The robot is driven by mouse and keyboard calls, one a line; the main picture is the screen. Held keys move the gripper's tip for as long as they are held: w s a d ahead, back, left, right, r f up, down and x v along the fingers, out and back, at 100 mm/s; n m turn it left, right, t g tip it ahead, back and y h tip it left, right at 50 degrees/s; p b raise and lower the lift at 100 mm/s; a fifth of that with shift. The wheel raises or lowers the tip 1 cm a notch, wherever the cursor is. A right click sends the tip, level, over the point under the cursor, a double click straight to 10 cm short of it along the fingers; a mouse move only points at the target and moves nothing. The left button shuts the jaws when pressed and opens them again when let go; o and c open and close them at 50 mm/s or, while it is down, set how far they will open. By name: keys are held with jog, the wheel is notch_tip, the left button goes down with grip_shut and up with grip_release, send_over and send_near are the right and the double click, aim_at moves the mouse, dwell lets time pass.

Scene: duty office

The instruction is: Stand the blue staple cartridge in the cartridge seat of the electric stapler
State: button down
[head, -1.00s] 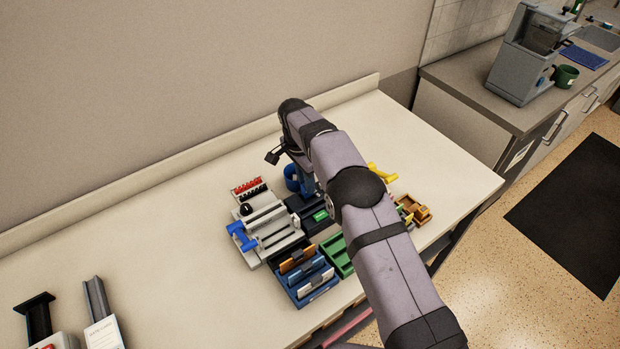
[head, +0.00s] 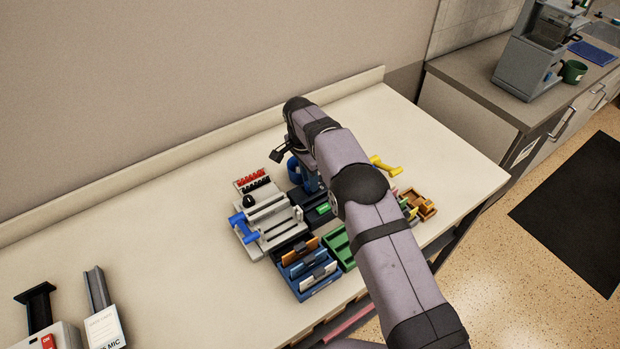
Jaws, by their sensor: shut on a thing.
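My arm crosses the head view, and my gripper (head: 311,184) points down among the desk items, largely screened by my own forearm. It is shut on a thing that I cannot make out. Blue parts show around the arm's end, but I cannot tell whether any is the blue staple cartridge. A dark unit (head: 316,212) with a small green patch sits just below the gripper. It may be the electric stapler, but its cartridge seat cannot be made out. I cannot see whether the held thing touches it.
A grey device with a blue handle (head: 246,229) stands left of the gripper, with a red-and-black rack (head: 253,181) behind. A blue tray (head: 306,288), a green tray (head: 336,246), an orange-brown holder (head: 424,203) and a yellow item (head: 386,166) crowd around. The left tabletop (head: 140,225) is mostly bare.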

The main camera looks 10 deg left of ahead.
jog(key=c, duration=1.6)
grip_release()
jog(key=shift+o, duration=0.4)
jog(key=shift+w, duration=0.1)
jog(key=shift+f, duration=0.1)
jog(key=shift+r+p, duration=0.5)
jog(key=shift+r, duration=0.25)
jog(key=shift+s+d+r+p, duration=0.15)
jog(key=shift+r+p, duration=0.25)
jog(key=shift+r, duration=0.45)
jog(key=shift+a+r+p, duration=0.2)
jog(key=shift+r+p, duration=0.4)
jog(key=shift+r, duration=0.15)
jog(key=shift+r+p, duration=1.5)
jog(key=shift+r, duration=0.8)
